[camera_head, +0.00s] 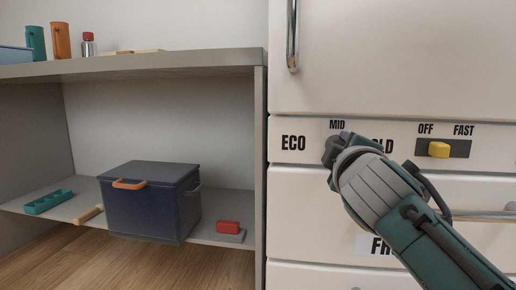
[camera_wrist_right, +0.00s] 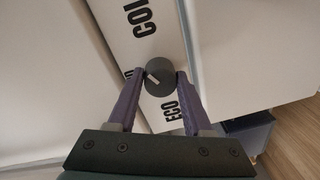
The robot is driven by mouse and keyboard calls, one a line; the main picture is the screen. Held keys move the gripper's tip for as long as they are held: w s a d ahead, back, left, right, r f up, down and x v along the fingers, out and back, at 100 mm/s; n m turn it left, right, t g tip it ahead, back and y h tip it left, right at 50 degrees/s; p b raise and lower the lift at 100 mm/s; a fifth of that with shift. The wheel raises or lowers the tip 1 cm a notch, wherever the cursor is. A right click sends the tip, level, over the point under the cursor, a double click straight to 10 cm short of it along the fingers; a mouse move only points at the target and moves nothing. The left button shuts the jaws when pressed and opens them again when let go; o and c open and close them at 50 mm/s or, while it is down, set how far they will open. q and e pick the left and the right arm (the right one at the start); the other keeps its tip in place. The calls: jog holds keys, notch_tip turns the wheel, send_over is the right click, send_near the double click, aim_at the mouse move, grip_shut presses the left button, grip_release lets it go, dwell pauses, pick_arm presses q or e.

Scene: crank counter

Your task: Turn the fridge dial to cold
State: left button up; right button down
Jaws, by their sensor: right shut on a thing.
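The fridge dial (camera_wrist_right: 159,77) is a round dark grey knob with a short pale mark. In the right wrist view the mark points left, roughly towards the MID lettering. COLD is printed above the knob and ECO below it in that view. My right gripper (camera_wrist_right: 161,80) has one purple finger on each side of the dial and is shut on it. In the head view my right gripper (camera_head: 340,146) covers most of the dial and part of the COLD word. My left gripper is in neither view.
A yellow slider (camera_head: 439,150) between OFF and FAST sits right of the dial. A door handle (camera_head: 293,35) hangs above, and a drawer handle (camera_head: 480,215) is below right. The shelf unit (camera_head: 260,170) on the left holds a dark blue box (camera_head: 150,205).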

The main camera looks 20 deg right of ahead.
jog(key=shift+c, duration=1.6)
grip_release()
jog(key=p+v, duration=0.3)
jog(key=v, duration=0.7)
